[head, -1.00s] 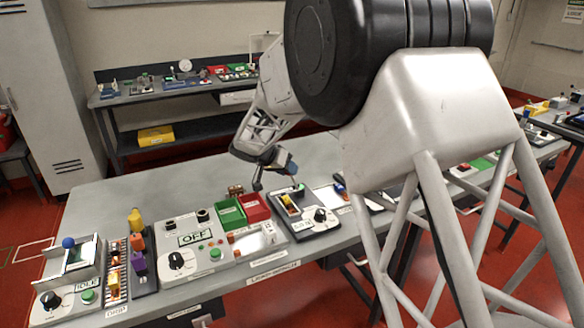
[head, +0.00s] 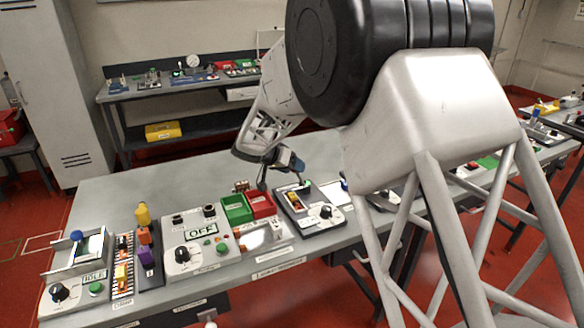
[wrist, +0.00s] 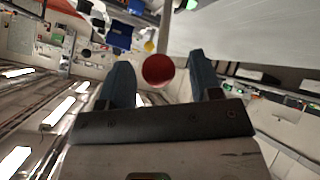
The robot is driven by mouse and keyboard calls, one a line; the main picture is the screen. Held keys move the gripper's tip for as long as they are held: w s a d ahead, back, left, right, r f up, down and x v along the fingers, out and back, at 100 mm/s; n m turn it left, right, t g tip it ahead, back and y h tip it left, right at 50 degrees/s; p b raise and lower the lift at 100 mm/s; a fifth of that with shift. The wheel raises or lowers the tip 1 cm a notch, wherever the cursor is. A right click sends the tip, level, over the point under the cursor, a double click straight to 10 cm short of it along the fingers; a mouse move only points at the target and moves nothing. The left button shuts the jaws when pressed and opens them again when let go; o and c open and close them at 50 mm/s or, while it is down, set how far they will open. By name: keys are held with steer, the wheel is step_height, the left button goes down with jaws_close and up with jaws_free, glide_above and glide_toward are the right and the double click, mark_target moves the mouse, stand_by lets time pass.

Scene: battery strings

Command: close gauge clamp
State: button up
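My gripper (head: 281,172) hangs over the back of the bench, above the grey station (head: 308,212) with a yellow part and a black dial. In the wrist view its two blue fingers (wrist: 160,80) stand apart. A red ball knob (wrist: 158,70) on a pale rod shows in the gap between them. I cannot tell whether the ball lies between the fingertips or beyond them, and no finger visibly touches it. I cannot clearly make out the gauge clamp in the head view; my arm covers part of the bench.
Left of the grey station are green (head: 237,209) and red (head: 260,204) bins, a panel reading OFF (head: 200,231), a row of coloured blocks (head: 122,275) and a blue-knobbed fixture (head: 77,236). The bench's back left (head: 150,185) is clear. A round gauge stands on the rear bench (head: 193,61).

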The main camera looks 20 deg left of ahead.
steer(key=v, duration=0.7)
steer(key=shift+s+a+r, duration=0.2)
steer(key=shift+s+r, duration=0.05)
stand_by(0.6)
steer(key=s+d+r+g+y, duration=0.1)
steer(key=s+d+r, duration=0.3)
steer(key=d, duration=0.8)
steer(key=s+d+r+g, duration=0.2)
steer(key=s+d+r, duration=0.15)
steer(key=d, duration=0.75)
steer(key=s+d+r+g+y, duration=0.1)
steer(key=s+d+r, duration=0.3)
steer(key=d, duration=0.8)
steer(key=s+d+f+y, duration=0.1)
steer(key=s+d, duration=0.5)
steer(key=s, duration=0.3)
steer(key=s+d+f+n+y, duration=0.1)
steer(key=s+d+f, duration=0.1)
steer(key=s+d, duration=0.4)
steer(key=s+d+f+y, duration=0.1)
steer(key=s+d, duration=0.5)
steer(key=s, duration=0.8)
steer(key=shift+s+d+g+y, duration=0.25)
steer(key=shift+g+y, duration=0.15)
steer(key=shift+y, duration=0.2)
